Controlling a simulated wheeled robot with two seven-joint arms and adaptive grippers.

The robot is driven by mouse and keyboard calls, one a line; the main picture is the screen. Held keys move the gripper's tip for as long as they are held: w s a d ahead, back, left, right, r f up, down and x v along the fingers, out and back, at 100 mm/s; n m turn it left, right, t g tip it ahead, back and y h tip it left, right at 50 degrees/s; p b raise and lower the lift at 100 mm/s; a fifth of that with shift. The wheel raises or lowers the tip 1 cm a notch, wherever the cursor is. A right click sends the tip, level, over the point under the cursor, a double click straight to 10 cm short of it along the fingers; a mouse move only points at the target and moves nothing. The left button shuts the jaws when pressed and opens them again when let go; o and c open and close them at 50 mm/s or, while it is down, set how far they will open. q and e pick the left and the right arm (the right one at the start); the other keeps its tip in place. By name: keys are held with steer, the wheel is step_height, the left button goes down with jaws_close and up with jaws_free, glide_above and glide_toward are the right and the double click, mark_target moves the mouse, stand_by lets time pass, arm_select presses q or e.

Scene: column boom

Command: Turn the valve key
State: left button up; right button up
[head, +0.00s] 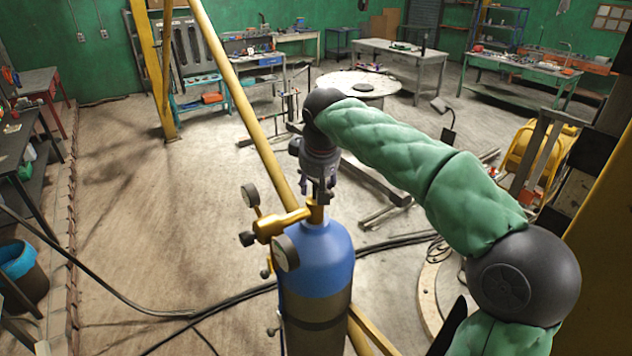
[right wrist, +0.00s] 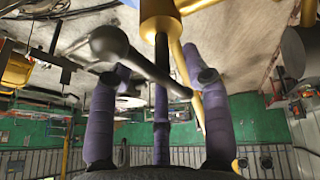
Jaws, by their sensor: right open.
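A blue-topped gas cylinder (head: 318,262) stands upright in the head view. Its brass valve (head: 316,210) carries a brass regulator with two round gauges. The valve key, a grey bar with a ball end (right wrist: 112,45) on a dark upright stem, shows in the right wrist view at the brass valve (right wrist: 160,18). In the head view the key is mostly hidden by the fingers. My right gripper (head: 318,192) points down just above the valve. Its purple fingers (right wrist: 160,82) are spread open around the key's bar; contact cannot be told. My left gripper is out of view.
A yellow post (head: 240,100) slants behind the cylinder. Black hoses (head: 150,312) cross the floor. A round table (head: 355,84) and workbenches stand farther back. A bin (head: 22,265) stands at the left. Floor left of the cylinder is mostly clear.

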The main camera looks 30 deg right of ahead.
jaws_close()
steer(key=shift+n, duration=0.4)
steer(key=n+y+p, duration=0.2)
steer(key=n, duration=0.1)
steer(key=shift+n, duration=0.4)
steer(key=n+y+p, duration=0.1)
steer(key=n+y, duration=0.1)
steer(key=n, duration=0.2)
steer(key=shift+w+f+n+p, duration=0.1)
steer(key=shift+n+p, duration=0.2)
steer(key=n, duration=0.2)
steer(key=n+g+y+p, duration=0.1)
steer(key=n, duration=0.1)
steer(key=shift+y+p, duration=0.3)
steer(key=shift+a+n+g+y+p, duration=0.15)
steer(key=shift+n+g+p, duration=0.3)
steer(key=shift+n, duration=0.65)
steer(key=shift+n+g+y+p, duration=0.25)
steer(key=shift+n+g+p, duration=0.2)
steer(key=shift+n, duration=0.65)
steer(key=shift+f, duration=0.1)
